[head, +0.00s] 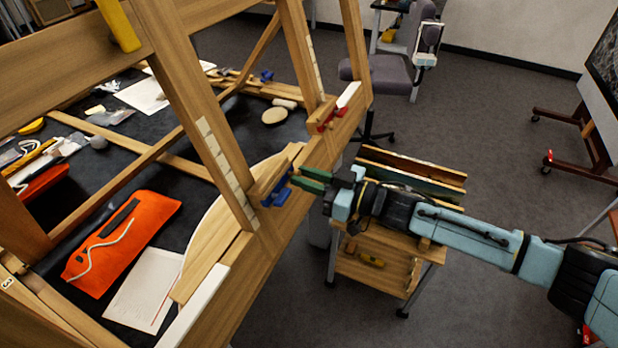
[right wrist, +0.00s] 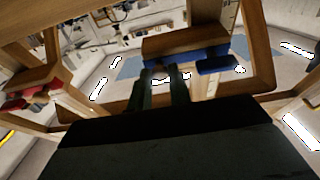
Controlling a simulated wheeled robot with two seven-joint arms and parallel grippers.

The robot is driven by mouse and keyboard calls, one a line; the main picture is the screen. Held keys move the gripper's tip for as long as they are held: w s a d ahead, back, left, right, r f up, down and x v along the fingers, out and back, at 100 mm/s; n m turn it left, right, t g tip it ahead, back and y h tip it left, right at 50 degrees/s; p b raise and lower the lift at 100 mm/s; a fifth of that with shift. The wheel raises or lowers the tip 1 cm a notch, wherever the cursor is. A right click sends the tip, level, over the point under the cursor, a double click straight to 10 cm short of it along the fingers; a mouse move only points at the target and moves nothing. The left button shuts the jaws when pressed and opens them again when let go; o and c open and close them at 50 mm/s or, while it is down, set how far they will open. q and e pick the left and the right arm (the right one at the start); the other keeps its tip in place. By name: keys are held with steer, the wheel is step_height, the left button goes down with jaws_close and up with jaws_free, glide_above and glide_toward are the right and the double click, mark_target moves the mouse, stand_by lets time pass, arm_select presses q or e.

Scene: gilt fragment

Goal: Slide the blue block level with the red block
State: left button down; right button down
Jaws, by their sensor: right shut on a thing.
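The blue block (head: 273,197) sits on the wooden frame, against a small wood piece beside an upright post. My right gripper (head: 297,180) reaches in from the right and its green fingers are shut on the blue block. The right wrist view shows the fingers (right wrist: 163,82) at the blue block (right wrist: 215,63), whose middle they partly cover. The red block (head: 325,117) sits farther back along the same beam, by another post, apart from the blue one. It also shows at the left of the right wrist view (right wrist: 27,97). My left gripper is out of view.
A wooden cart (head: 385,262) stands under my right arm. The frame's posts (head: 205,130) rise close to the blue block. An orange pouch (head: 122,240) and a paper sheet (head: 146,288) lie on the dark surface inside the frame. Open carpet lies right.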

steer(key=c, duration=1.3)
jaws_free()
steer(key=shift+f, duration=0.1)
steer(key=shift+d, duration=0.1)
steer(key=b+v, duration=0.2)
steer(key=v, duration=1.1)
steer(key=shift+s, duration=0.15)
